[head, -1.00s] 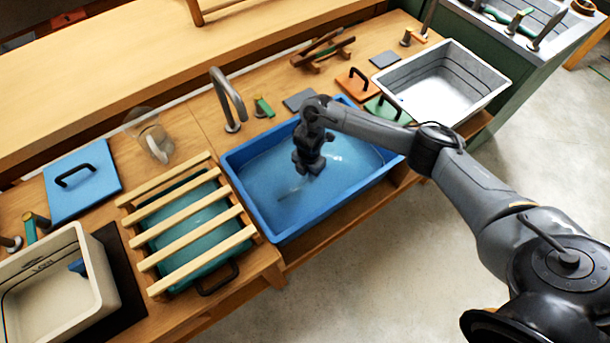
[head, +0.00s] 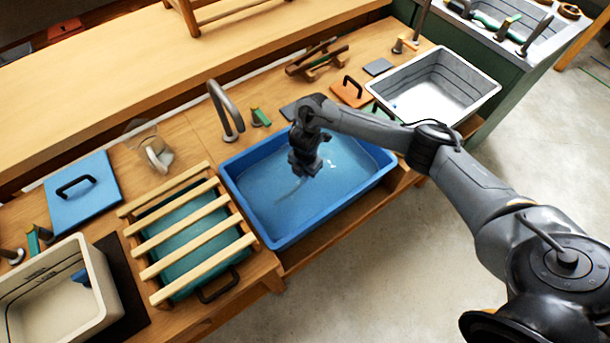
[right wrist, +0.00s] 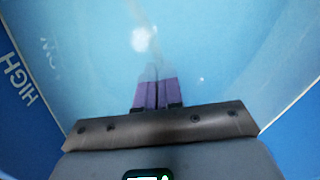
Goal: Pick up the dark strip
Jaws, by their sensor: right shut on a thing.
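My right gripper (head: 302,173) points down into the blue tub (head: 227,183) of clear water. It is shut on a thin strip (head: 288,193), which shows as a faint, slim, greyish line slanting down and left from the fingertips in the water. In the right wrist view the purple fingers (right wrist: 157,94) are close together, with only a blurred greyish edge of the strip at their tips. Water glare hides the strip's full outline. My left gripper is not in view.
A teal bin with wooden slats (head: 189,238) stands left of the tub, and a cream basin (head: 96,290) is further left. A metal tap (head: 226,112) rises behind the tub. A grey basin (head: 480,98) stands to the right. The tub's walls enclose the gripper.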

